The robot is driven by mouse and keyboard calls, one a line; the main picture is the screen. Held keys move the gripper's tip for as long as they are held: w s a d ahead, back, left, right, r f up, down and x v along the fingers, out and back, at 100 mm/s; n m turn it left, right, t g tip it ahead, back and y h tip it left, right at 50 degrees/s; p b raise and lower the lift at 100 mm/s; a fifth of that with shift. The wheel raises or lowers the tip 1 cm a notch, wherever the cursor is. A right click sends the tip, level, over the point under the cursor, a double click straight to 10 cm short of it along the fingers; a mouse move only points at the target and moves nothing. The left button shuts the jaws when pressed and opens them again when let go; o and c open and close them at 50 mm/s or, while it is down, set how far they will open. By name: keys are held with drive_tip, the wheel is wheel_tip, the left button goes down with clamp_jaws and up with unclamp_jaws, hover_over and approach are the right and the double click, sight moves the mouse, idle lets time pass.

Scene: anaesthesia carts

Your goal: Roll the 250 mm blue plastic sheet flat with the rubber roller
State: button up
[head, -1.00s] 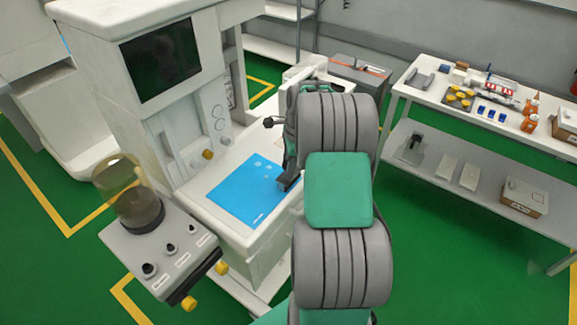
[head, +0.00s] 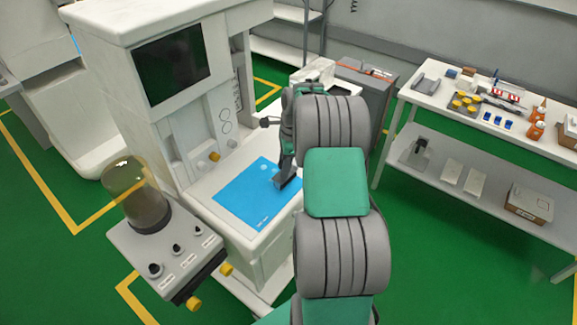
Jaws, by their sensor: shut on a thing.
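The blue plastic sheet (head: 245,197) lies on the white worktop of the anaesthesia cart. A small pale spot or two shows near its far edge, and small print shows near its front corner. My gripper (head: 286,170) points down at the sheet's right part, largely hidden behind my own arm. It is shut on a dark grey block-like thing, seemingly the rubber roller (head: 287,183), which appears low over or touching the sheet. Whether it presses on the sheet is too small to tell. Part of the sheet's right side is hidden.
The cart's upright panel with a dark screen (head: 172,66) rises behind the sheet. A side unit with a clear dome (head: 136,195) stands at the left front. A white table (head: 425,92) with small items stands at the right. Green floor is open between them.

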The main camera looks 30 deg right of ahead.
drive_tip(key=shift+w+a+p, duration=0.2)
drive_tip(key=shift+w+a, duration=0.05)
drive_tip(key=shift+w, duration=0.4)
drive_tip(key=shift+w+a+p, duration=0.2)
drive_tip(key=shift+w, duration=0.4)
drive_tip(key=shift+w+a+r+p, duration=0.15)
drive_tip(key=shift+w+p, duration=0.1)
drive_tip(key=shift+w, duration=0.25)
drive_tip(key=shift+w+a+f+p, duration=0.1)
drive_tip(key=shift+w+a+p, duration=0.1)
drive_tip(key=shift+w, duration=0.35)
drive_tip(key=shift+w+a+r+p, duration=0.1)
drive_tip(key=shift+w+p, duration=0.15)
drive_tip(key=shift+w, duration=0.25)
drive_tip(key=shift+w+a+f+p, duration=0.1)
drive_tip(key=shift+w+a+p, duration=0.2)
drive_tip(key=shift+w, duration=0.45)
drive_tip(key=shift+w+a+f+p, duration=0.15)
drive_tip(key=shift+w+a, duration=0.1)
drive_tip(key=shift+w, duration=0.45)
drive_tip(key=shift+w+a+r+p, duration=0.1)
drive_tip(key=shift+w+a+p, duration=0.2)
drive_tip(key=shift+w, duration=0.4)
drive_tip(key=shift+w+a+r+p, duration=0.15)
drive_tip(key=shift+w+p, duration=0.15)
drive_tip(key=shift+w, duration=0.35)
drive_tip(key=shift+w+a+f+p, duration=0.1)
drive_tip(key=shift+w+a+p, duration=0.2)
drive_tip(key=shift+w, duration=0.4)
drive_tip(key=shift+r, duration=0.15)
